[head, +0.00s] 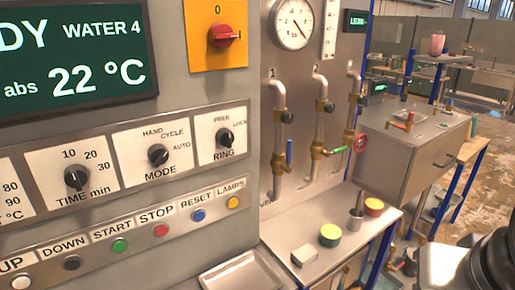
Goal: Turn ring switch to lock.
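The ring switch (225,137) is a small black rotary knob on a white plate labelled RING, on the sloping grey control panel in the head view. FREE is printed above it to the left and LOCK above it to the right. Its pointer is too small to read with certainty. Nothing touches the knob. A dark and light part of my arm shows at the bottom right corner, well apart from the switch. My gripper's fingers are not in view.
The MODE knob (158,155) and TIME knob (76,177) sit left of the ring switch. Coloured push buttons, including a yellow one (233,202), run below. A red main switch (223,36) is above. Pipes with valves (281,152) stand to the right, above a bench (351,233).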

